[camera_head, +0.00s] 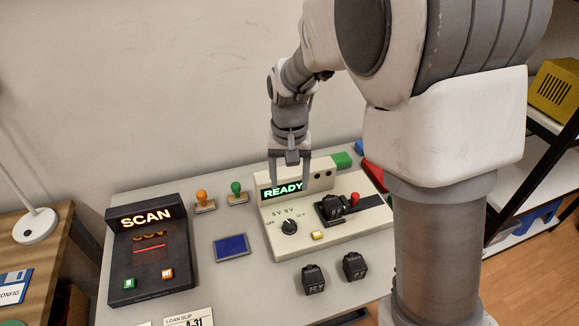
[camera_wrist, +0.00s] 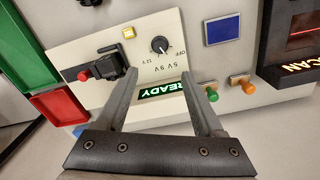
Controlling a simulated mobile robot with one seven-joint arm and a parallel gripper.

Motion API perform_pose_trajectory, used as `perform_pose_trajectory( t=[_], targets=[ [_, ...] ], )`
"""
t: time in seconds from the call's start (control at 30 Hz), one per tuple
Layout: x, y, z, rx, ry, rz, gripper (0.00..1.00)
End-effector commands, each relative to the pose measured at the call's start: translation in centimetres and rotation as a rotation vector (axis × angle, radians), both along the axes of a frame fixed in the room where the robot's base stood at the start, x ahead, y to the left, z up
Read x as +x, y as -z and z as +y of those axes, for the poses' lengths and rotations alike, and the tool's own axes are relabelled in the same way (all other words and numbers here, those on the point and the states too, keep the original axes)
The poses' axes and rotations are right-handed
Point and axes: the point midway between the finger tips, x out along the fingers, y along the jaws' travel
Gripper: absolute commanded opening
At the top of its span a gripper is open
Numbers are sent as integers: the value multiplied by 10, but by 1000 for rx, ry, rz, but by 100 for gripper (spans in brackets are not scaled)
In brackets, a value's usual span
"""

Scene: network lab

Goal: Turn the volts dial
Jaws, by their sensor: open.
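The volts dial (camera_head: 289,226) is a small round black knob on the sloped top of a cream tester box (camera_head: 318,240). Labels for OFF, 5V, 9V and 12V stand around it. It also shows in the wrist view (camera_wrist: 160,45), with a white pointer mark; which label it points at is hard to tell. My gripper (camera_head: 289,180) is open and empty, above and behind the dial, in front of the lit green READY display (camera_head: 283,190). In the wrist view its two fingers (camera_wrist: 160,80) reach toward the box, with the dial beyond the tips.
A black adapter (camera_head: 334,207) sits in the box's socket beside a red button (camera_head: 355,198); a yellow button (camera_head: 317,235) is near the dial. Two black adapters (camera_head: 313,279) stand in front. A SCAN unit (camera_head: 147,255), blue pad (camera_head: 231,247) and two stamps (camera_head: 237,194) are left.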

Motion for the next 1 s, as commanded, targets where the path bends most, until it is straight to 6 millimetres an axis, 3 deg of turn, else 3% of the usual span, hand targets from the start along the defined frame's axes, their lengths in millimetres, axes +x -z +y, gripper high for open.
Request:
perform_pose_trajectory(
  t=[0.2,0.77,0.87,1.0],
  targets=[
    [0,-23,0,0,-1,-1,69],
    [0,-26,-1,1,0,-1,69],
    [-4,-35,-5,8,1,-13,69],
    [-18,-66,-21,33,-1,-60,69]
  ],
)
